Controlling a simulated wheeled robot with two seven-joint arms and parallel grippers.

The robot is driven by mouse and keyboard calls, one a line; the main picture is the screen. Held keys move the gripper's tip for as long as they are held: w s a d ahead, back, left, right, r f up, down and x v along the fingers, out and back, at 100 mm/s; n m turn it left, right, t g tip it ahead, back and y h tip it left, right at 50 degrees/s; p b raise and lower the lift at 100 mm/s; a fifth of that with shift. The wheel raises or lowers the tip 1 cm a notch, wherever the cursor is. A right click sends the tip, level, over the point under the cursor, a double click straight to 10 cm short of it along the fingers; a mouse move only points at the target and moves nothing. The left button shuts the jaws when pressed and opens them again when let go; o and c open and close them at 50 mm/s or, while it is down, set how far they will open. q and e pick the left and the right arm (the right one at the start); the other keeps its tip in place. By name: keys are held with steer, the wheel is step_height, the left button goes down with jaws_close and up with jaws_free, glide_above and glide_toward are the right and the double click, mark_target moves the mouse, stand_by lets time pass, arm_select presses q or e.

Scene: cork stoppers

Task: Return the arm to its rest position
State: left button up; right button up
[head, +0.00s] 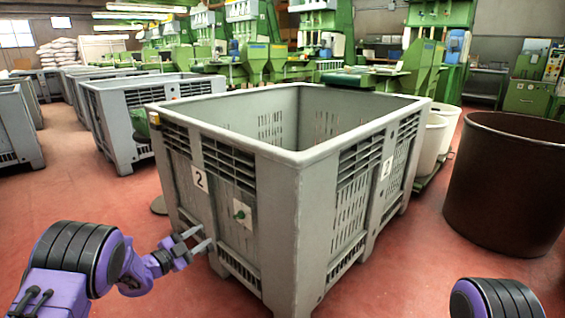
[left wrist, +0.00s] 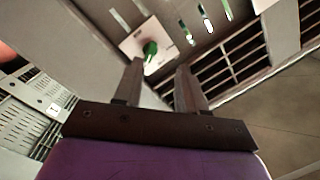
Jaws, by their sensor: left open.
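My left gripper (head: 197,243) is open and empty in front of the near left side of a large grey bin (head: 280,220). Its two fingers (left wrist: 160,88) point toward the bin wall in the left wrist view. A white plate with a green knob (head: 241,212) is on that wall, just right of the fingertips; it also shows in the left wrist view as a green knob (left wrist: 150,49) beyond the fingers. I cannot tell whether a fingertip touches the wall. Part of my right arm shows at the bottom right; its gripper is out of view.
The bin bears number plates marked 2 (head: 201,179). A dark brown round tub (head: 508,185) and white tubs (head: 430,140) stand to the right. More grey bins (head: 120,125) stand at the left. Green machines (head: 262,60) line the back. Red floor (head: 90,190) is clear at the left.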

arm_select(q)
steer(key=s+a+f+n+g+y, duration=0.1)
steer(key=s+f+n+g+y, duration=0.1)
steer(key=s+f+n+y, duration=0.55)
steer(key=s+a+f+n+g+y, duration=0.2)
steer(key=s+f+n+y, duration=0.1)
steer(key=s+f+n, duration=0.9)
steer(key=s+d+f+n+g+y, duration=0.1)
steer(key=s+f+g, duration=0.15)
steer(key=s, duration=0.65)
steer(key=s+d+f+n+g, duration=0.1)
steer(key=s+d+f+g, duration=0.15)
steer(key=s, duration=0.75)
steer(key=s+f+n+g+y, duration=0.1)
steer(key=s+f+g, duration=0.15)
steer(key=s, duration=0.65)
step_height(320, 180, up, 35)
steer(key=p, duration=3.4)
steer(key=shift+w+f, duration=0.2)
steer(key=shift+w, duration=0.2)
steer(key=shift+g, duration=0.25)
